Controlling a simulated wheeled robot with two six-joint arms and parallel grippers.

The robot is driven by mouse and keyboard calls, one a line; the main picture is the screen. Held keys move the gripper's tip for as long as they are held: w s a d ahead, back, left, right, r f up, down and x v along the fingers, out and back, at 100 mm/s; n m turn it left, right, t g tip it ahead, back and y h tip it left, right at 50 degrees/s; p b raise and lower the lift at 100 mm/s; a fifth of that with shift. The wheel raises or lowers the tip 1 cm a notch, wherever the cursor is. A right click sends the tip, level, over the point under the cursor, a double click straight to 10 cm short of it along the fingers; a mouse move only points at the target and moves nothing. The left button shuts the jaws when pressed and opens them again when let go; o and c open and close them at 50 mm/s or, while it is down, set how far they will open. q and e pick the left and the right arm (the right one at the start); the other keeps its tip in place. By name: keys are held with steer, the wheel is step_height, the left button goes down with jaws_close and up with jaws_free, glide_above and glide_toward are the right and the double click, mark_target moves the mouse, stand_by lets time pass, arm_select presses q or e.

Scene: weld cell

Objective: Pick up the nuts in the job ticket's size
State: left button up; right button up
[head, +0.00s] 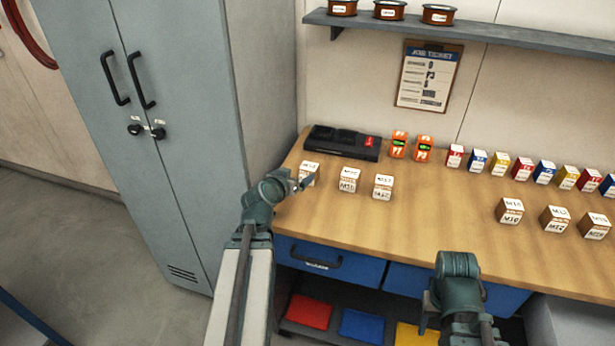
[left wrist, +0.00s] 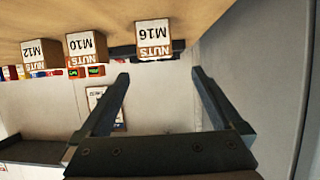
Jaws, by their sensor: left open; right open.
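Three nut boxes stand in a row at the left of the bench. The wrist view, upside down, reads them as the M16 box (left wrist: 153,38), the M10 box (left wrist: 86,46) and the M12 box (left wrist: 41,53). In the head view they are the left box (head: 309,170), middle box (head: 349,180) and right box (head: 383,187). My left gripper (head: 304,184) is open and empty, close to the M16 box; its fingers (left wrist: 160,76) point toward it, apart from it. My right gripper (head: 428,318) is low at the bench front, mostly hidden. The job ticket (head: 429,75) hangs on the wall, its size line too small to read.
Several brown boxes (head: 511,211) stand at the right. Small coloured boxes (head: 478,160), orange devices (head: 399,145) and a black tray (head: 343,142) line the back. A shelf (head: 470,30) runs above. A grey locker (head: 190,110) borders the left. The bench middle (head: 440,215) is clear.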

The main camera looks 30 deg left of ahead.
mark_target(307, 167)
arm_select(q)
steer(key=b+x, duration=0.3)
steer(key=x, duration=0.4)
steer(key=shift+w+f, duration=0.25)
steer(key=shift+w, duration=0.45)
steer(key=b+x, duration=0.2)
steer(key=x, duration=0.3)
steer(key=shift+d+f+b, duration=0.25)
steer(key=shift+f+b, duration=0.1)
steer(key=shift+b, duration=0.05)
steer(key=shift+r, duration=0.1)
steer(key=shift+c, duration=0.6)
jaws_close()
